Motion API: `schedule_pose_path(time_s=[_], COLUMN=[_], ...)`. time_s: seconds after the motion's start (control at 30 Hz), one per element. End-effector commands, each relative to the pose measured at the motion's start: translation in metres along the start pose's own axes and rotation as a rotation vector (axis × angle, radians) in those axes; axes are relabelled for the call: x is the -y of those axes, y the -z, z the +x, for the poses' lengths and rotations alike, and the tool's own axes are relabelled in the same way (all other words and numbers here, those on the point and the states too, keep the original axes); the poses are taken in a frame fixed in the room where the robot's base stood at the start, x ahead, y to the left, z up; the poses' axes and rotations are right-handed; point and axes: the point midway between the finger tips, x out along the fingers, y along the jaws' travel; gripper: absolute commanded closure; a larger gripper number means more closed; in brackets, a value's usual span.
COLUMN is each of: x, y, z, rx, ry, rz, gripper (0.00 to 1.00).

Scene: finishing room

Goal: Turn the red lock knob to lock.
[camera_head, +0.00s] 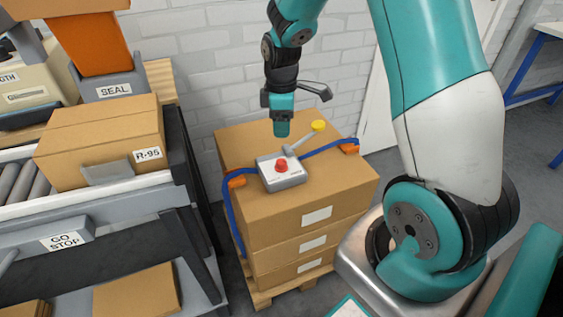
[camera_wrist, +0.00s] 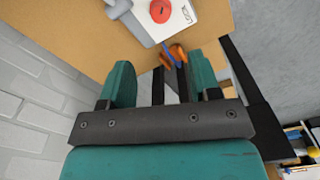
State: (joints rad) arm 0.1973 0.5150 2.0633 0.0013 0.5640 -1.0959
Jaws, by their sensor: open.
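The red lock knob (camera_head: 281,165) sits on top of a small grey-and-white box (camera_head: 283,181), strapped by a blue band on top of a stack of cardboard boxes. The knob also shows near the top of the wrist view (camera_wrist: 161,11), beside the printed word LOCK. A grey lever with a yellow end (camera_head: 318,126) rises from the back of the small box. My gripper (camera_head: 282,130) is above the stack, behind the knob and apart from it in the head view. In the wrist view my gripper (camera_wrist: 160,80) has its two teal fingers apart with nothing between them.
The cardboard stack (camera_head: 310,195) stands on a wooden pallet (camera_head: 290,290) against a white brick wall. Orange buckles (camera_head: 237,182) hold the blue strap (camera_head: 227,205). At left is a roller conveyor with a box labelled R-95 (camera_head: 100,140).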

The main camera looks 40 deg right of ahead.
Motion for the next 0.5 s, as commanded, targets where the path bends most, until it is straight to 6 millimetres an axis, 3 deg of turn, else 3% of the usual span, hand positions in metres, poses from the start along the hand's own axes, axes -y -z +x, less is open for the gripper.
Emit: schedule_pose_path(time_s=[0.03, 0.3, 0.5], x=[0.001, 0.002, 0.001], y=[0.0, 0.0, 0.001], z=[0.015, 0.077, 0.11], rx=[0.002, 0.001, 0.0], ry=[0.005, 0.004, 0.002], rz=[0.0, -0.001, -0.001], gripper=[0.43, 0.43, 0.43])
